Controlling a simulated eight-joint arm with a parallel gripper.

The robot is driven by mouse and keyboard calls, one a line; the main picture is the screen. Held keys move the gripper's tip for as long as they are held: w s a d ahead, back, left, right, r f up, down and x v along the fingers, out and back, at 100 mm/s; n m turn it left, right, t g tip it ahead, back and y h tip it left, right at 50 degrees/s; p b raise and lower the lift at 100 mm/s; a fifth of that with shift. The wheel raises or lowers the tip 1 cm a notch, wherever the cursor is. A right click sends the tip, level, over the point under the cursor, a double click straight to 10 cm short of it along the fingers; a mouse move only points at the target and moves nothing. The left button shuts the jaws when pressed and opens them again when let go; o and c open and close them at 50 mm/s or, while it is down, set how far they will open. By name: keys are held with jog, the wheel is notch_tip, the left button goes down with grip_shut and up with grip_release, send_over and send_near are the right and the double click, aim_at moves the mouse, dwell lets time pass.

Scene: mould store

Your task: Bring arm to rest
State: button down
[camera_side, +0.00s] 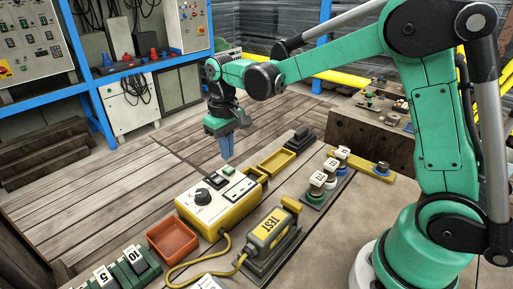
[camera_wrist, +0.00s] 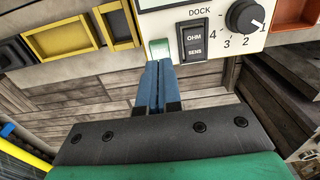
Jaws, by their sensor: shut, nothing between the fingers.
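My gripper (camera_side: 227,156) hangs from my green arm, pointing down, beyond the far end of a yellow control box (camera_side: 207,216) with a pale top. Its blue fingers are closed together with nothing between them. In the wrist view the shut fingers (camera_wrist: 159,88) point at the edge of the box's pale panel (camera_wrist: 205,45), just below a pale green button (camera_wrist: 159,48). I cannot tell whether the fingertips touch the box.
Yellow trays (camera_side: 278,174) stand near the box. An orange tray (camera_side: 172,251) lies to its left. A yellow cabled device (camera_side: 268,231) sits in front, with several numbered blocks (camera_side: 317,181) to the right. A blue-framed bench (camera_side: 130,68) stands behind. The plank floor (camera_side: 100,180) left of my gripper is open.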

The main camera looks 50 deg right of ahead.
jog(key=shift+r, duration=1.85)
jog(key=shift+s+r, duration=0.35)
jog(key=shift+s, duration=0.05)
jog(key=s+t, duration=0.7)
jog(key=s, duration=0.3)
jog(key=shift+s+r, duration=0.15)
jog(key=shift+s, duration=0.15)
jog(key=c, duration=1.5)
grip_release()
